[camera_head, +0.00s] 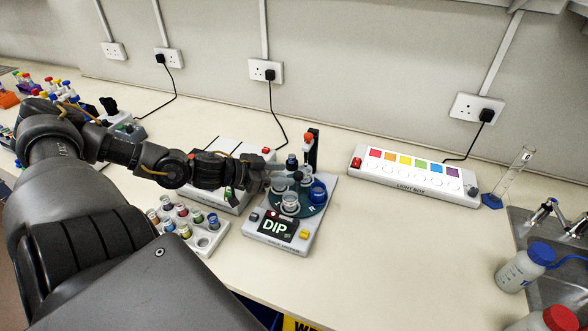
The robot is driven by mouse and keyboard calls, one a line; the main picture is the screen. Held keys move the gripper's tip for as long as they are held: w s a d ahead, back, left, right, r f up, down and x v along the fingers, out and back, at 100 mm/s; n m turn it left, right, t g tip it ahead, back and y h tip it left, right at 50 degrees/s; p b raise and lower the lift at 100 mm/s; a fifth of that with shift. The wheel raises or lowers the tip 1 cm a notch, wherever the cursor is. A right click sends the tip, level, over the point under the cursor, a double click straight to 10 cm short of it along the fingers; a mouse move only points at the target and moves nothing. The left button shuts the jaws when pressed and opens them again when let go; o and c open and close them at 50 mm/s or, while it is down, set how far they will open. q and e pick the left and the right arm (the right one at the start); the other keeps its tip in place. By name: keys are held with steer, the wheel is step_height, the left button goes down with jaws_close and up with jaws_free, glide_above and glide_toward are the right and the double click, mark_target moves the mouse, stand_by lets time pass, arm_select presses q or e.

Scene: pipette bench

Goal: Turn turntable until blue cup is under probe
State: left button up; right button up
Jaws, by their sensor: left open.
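The dark green turntable (308,208) sits on a grey machine with a "DIP" display (277,227). The blue cup (318,191) stands on the right side of the turntable. A clear cup (290,202) stands at its front, and another clear cup is partly visible behind. A black upright with an orange top (310,145) rises at the back of the machine; I cannot clearly make out the probe tip. My left gripper (285,181) is open at the left part of the turntable, left of the blue cup. Whether it touches anything is unclear. My right gripper is not in view.
A rack of several vials (203,241) stands left of the machine. A light box (410,178) with coloured squares lies to the right. A glass cylinder (513,172), a sink and bottles (526,266) are at far right. The bench in front of the light box is clear.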

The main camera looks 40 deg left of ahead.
mark_target(297, 174)
arm_select(q)
steer(key=shift+w+d+f+b, duration=0.2)
steer(key=shift+w+b, duration=0.15)
steer(key=shift+w, duration=0.15)
steer(key=shift+w+d, duration=0.2)
steer(key=shift+w, duration=0.1)
steer(key=shift+w+f, duration=0.1)
steer(key=shift+w, duration=0.2)
steer(key=shift+w+d+f, duration=0.2)
steer(key=shift+w+d, duration=0.05)
steer(key=shift+w, duration=0.2)
steer(key=shift+w+d+f, duration=0.15)
steer(key=shift+w+d, duration=0.1)
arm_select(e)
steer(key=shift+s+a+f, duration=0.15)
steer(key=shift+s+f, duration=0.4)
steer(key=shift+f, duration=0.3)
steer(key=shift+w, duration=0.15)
arm_select(q)
jaws_close()
